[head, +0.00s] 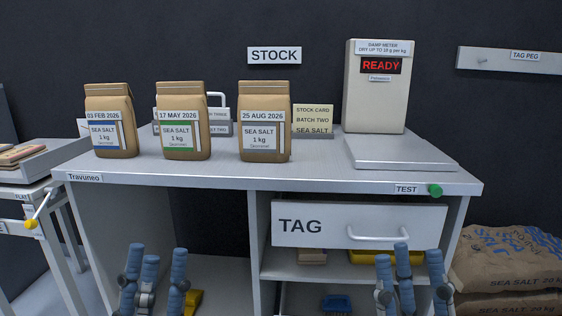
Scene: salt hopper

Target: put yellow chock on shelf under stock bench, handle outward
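The stock bench (300,176) stands in front of me with open shelf space below its top. A yellow piece (194,299) sits low in the left bay, partly hidden behind my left gripper (157,252). Another yellow object (371,257) lies on the shelf under the TAG drawer, partly hidden by my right gripper (409,252). I cannot tell which of the two is the chock, and no handle is clear on either. Both grippers point up in front of the bench, fingers spread, with nothing visible between them.
Three sea salt bags (265,122), a stock card (313,119) and a damp meter (377,87) stand on the bench. The TAG drawer (310,222) is shut. A brown block (312,257) and a blue item (337,303) sit below. Salt sacks (507,262) are at right.

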